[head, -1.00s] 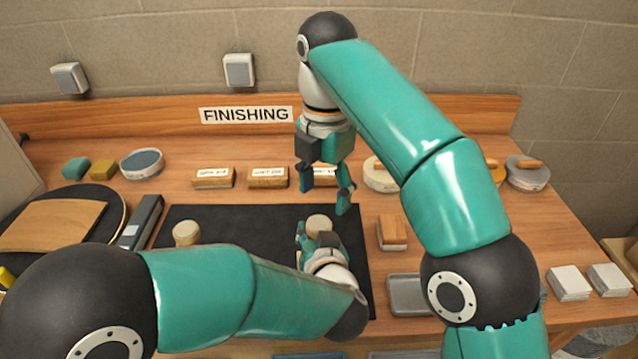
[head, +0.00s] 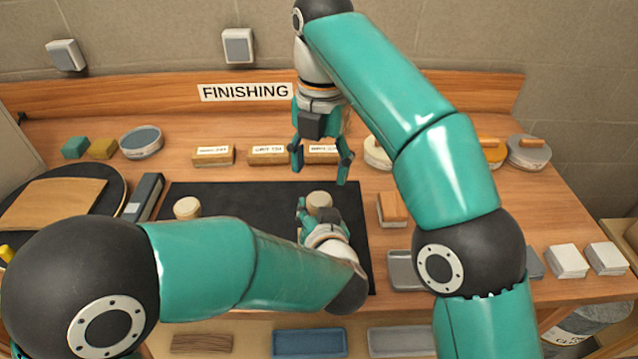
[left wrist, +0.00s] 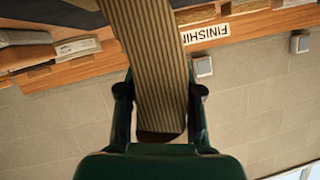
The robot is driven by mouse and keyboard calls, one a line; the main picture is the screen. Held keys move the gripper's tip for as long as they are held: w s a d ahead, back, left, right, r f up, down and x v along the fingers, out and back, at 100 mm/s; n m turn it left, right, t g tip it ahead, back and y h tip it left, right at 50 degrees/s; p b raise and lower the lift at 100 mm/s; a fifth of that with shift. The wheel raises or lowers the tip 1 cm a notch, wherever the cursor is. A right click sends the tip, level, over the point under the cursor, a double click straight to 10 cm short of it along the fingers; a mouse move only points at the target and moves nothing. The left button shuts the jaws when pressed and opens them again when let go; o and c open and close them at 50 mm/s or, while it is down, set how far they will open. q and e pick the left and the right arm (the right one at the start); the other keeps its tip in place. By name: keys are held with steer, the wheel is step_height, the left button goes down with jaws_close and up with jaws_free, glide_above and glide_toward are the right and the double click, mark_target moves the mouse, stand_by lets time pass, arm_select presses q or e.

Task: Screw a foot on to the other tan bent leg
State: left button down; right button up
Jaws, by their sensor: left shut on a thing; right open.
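A tan bent leg (head: 319,201) is seen from its top end on the black mat (head: 247,202); the rest is hidden by my left arm. My left gripper (head: 308,222) is shut on it. In the left wrist view the leg (left wrist: 160,60) shows as a striped, layered strip between the two fingers (left wrist: 160,95). The other tan piece (head: 187,208) shows a similar round top at the mat's left side. My right gripper (head: 320,174) is open and looks empty, hanging above and behind the held leg. I cannot make out a separate foot.
Labelled wooden blocks (head: 213,155) stand in a row behind the mat, near the right gripper. A wood-topped block (head: 391,210) and a grey tray (head: 400,270) lie to the right. A round tin (head: 141,141) is at the left. The mat's middle is clear.

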mark_target(320, 200)
steer(key=shift+f, duration=3.7)
steer(key=c, duration=1.2)
steer(key=m, duration=0.3)
steer(key=o, duration=1.3)
steer(key=shift+r, duration=2.3)
